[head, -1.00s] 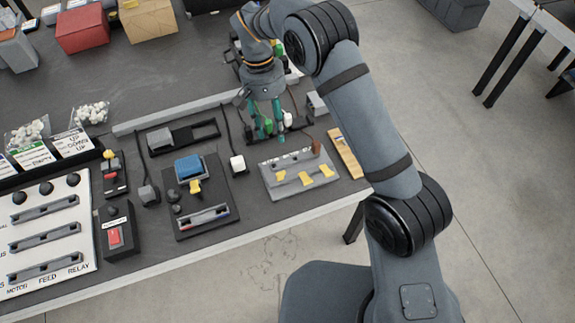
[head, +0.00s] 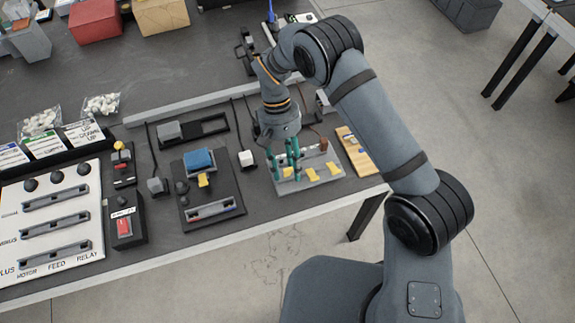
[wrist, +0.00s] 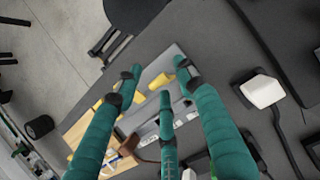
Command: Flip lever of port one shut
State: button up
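A grey port plate (head: 308,185) with yellow levers lies near the table's front edge. The left lever (head: 287,172), middle lever (head: 311,174) and right lever (head: 332,168) show in the head view. The plate's print is too small to read, so I cannot tell which is port one. My gripper (head: 285,168) points down over the plate's left part, near the left lever. In the wrist view its three teal fingers (wrist: 158,88) are spread apart with nothing held. Yellow levers (wrist: 160,80) show among the fingertips, partly hidden. I cannot tell whether a finger touches a lever.
A brown knob (head: 323,144) stands at the plate's back edge. A white block with a cable (head: 247,158) lies to the left, and a dark board with a blue block (head: 198,160) farther left. A wooden strip with yellow (head: 357,152) lies close on the right.

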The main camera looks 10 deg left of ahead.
jog(key=shift+f, duration=0.15)
jog(key=shift+c, duration=0.9)
jog(key=shift+s, duration=0.1)
jog(key=c, duration=0.7)
grip_shut()
